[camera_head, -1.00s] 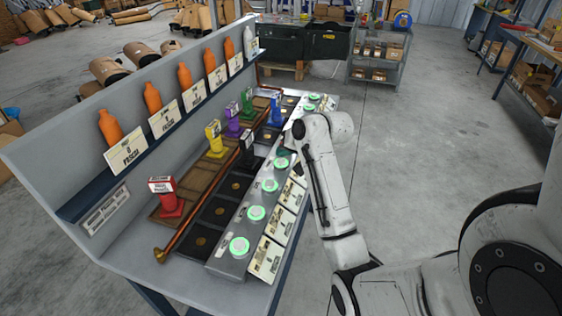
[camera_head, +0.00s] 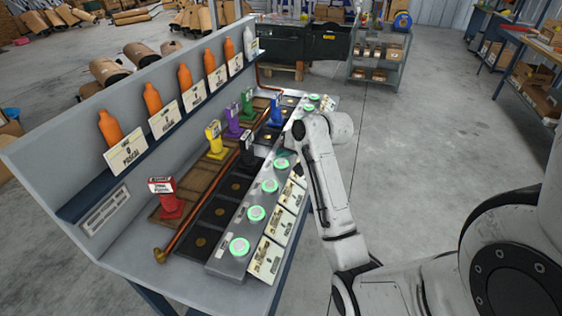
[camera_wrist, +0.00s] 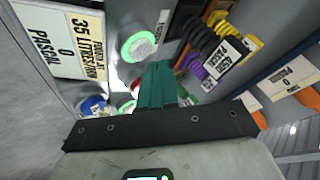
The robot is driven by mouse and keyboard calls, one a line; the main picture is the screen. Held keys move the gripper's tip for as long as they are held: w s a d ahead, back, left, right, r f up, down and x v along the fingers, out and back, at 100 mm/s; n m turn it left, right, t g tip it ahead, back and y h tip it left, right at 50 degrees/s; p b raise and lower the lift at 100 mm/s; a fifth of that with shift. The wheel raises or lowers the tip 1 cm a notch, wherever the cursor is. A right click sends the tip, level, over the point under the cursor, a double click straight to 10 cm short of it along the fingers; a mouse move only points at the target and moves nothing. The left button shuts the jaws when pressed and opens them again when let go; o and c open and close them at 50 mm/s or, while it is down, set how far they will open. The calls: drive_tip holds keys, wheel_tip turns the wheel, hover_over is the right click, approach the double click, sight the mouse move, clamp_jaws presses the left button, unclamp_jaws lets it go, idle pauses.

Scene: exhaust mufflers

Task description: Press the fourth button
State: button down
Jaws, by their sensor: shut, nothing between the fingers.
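A row of round buttons with green-lit rims runs along a grey strip on the bench. Counting from the near end, the fourth button (camera_head: 281,163) sits just nearer than my gripper. The nearer buttons are the first (camera_head: 239,247), the second (camera_head: 256,213) and the third (camera_head: 270,186). In the wrist view my gripper (camera_wrist: 158,70) has its dark green fingers together, empty, pointing toward the strip. A lit button (camera_wrist: 138,46) is beside the fingertips there; another lit rim (camera_wrist: 127,107) is partly hidden behind the fingers. Whether the fingertips touch anything is unclear.
Labelled cards (camera_head: 267,259) line the strip's right side. Coloured stands, including red (camera_head: 171,201), yellow (camera_head: 215,141) and black (camera_head: 248,148), stand to the left. A copper pipe (camera_head: 200,213) runs alongside. Orange bottles (camera_head: 110,128) line a shelf. Open floor lies right.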

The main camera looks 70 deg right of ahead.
sight(284, 162)
drive_tip(key=shift+f, duration=0.15)
idle(0.6)
drive_tip(key=shift+f, duration=0.25)
drive_tip(key=shift+f, duration=0.35)
idle(0.8)
drive_tip(key=shift+r+p, duration=0.8)
drive_tip(key=shift+p, duration=0.4)
wheel_tip(284, 162, up, 5)
drive_tip(key=p, duration=0.5)
idle(3.5)
